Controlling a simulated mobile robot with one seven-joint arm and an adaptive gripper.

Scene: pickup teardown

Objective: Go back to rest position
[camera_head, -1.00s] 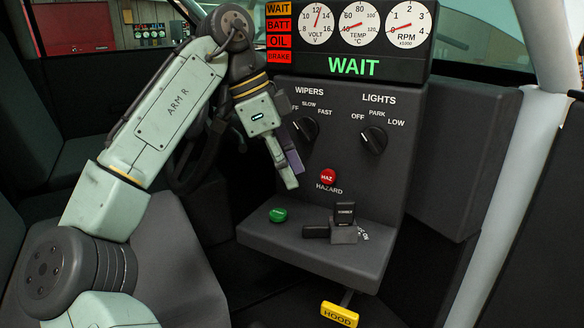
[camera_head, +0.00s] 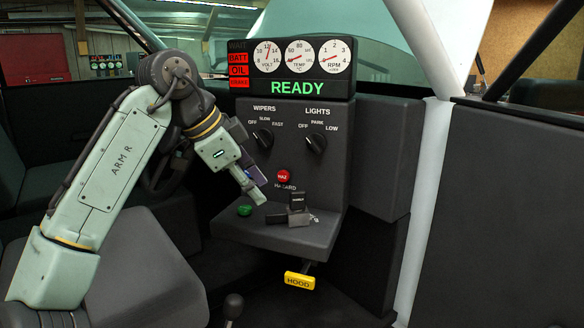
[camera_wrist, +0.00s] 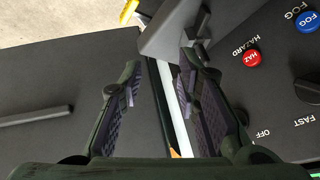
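My gripper (camera_head: 252,188) is in front of the dashboard console, left of the red hazard button (camera_head: 284,176) and above the green button (camera_head: 244,210). In the wrist view my gripper (camera_wrist: 158,98) has its two padded fingers apart, with nothing held between them. My arm (camera_head: 112,165) comes up from the lower left and bends down at the wrist. The console display (camera_head: 297,88) reads READY in green. A dark key block (camera_head: 298,219) stands on the console's lower shelf (camera_head: 275,236).
The wiper knob (camera_head: 263,138) and lights knob (camera_head: 316,143) are on the console face. A yellow hood handle (camera_head: 299,281) hangs below the shelf. A grey seat (camera_head: 150,270) lies beneath my arm, and a lever knob (camera_head: 233,302) stands at the bottom.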

